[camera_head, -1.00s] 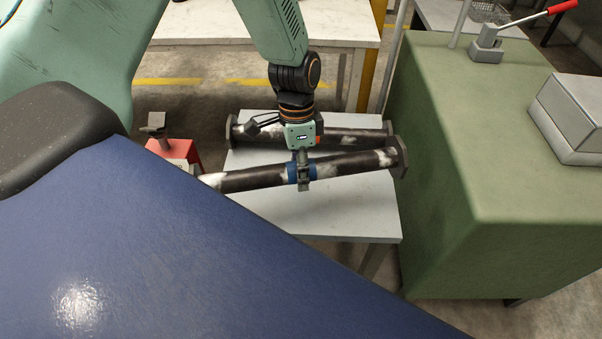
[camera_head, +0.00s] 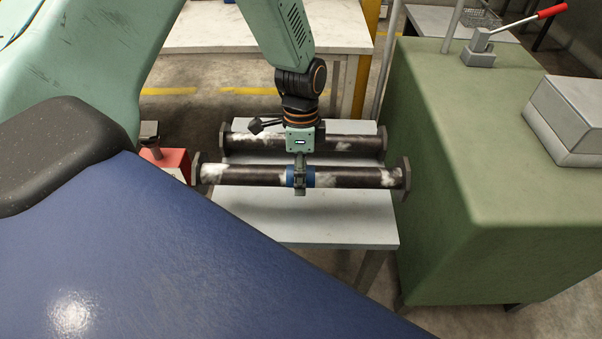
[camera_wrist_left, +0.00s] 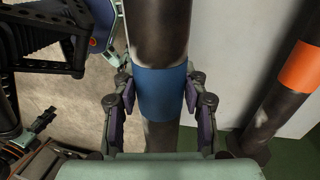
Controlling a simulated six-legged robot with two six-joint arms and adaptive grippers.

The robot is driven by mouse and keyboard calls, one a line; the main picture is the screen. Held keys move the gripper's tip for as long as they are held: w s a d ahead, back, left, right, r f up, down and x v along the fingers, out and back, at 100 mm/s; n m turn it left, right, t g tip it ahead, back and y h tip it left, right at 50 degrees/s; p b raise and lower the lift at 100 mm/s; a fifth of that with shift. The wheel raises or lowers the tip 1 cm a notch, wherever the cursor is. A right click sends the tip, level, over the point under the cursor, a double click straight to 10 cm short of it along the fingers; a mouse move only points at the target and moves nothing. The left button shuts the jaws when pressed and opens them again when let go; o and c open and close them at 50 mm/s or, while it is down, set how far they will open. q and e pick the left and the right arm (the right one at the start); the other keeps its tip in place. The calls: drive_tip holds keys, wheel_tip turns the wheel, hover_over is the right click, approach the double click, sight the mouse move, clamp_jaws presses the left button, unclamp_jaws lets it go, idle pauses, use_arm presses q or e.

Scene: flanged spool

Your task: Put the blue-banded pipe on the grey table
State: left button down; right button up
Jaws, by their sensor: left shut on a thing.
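The blue-banded pipe (camera_head: 355,177) is dark with pale worn patches and a flange at each end. It lies level across the picture over the grey table (camera_head: 330,225). My left gripper (camera_head: 300,180) is shut on its blue band from above. The left wrist view shows the fingers (camera_wrist_left: 158,100) on both sides of the blue band (camera_wrist_left: 160,92). A soft shadow lies on the table under the pipe; whether the pipe touches the tabletop I cannot tell. Its right flange reaches past the table's right edge. My right gripper is not in view.
A second flanged pipe (camera_head: 350,144) lies on the table behind, roughly parallel; the left wrist view shows its orange band (camera_wrist_left: 302,66). A green cabinet (camera_head: 450,150) stands close at the right. A red object (camera_head: 172,160) is beside the left flange. The table's front part is clear.

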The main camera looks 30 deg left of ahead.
use_arm(q)
drive_tip(key=shift+f+b, duration=0.35)
drive_tip(key=shift+f, duration=0.2)
wheel_tip(320, 180, down, 3)
drive_tip(key=shift+w+a+r+b, duration=0.1)
drive_tip(key=shift+w+r+b, duration=0.05)
drive_tip(key=shift+b, duration=1.05)
wheel_tip(320, 180, down, 2)
drive_tip(key=shift+f+b, duration=0.15)
drive_tip(key=shift+b, duration=1.1)
drive_tip(key=shift+f, duration=0.15)
drive_tip(key=shift+f, duration=0.55)
drive_tip(key=c, duration=0.8)
unclamp_jaws()
drive_tip(key=shift+o, duration=0.8)
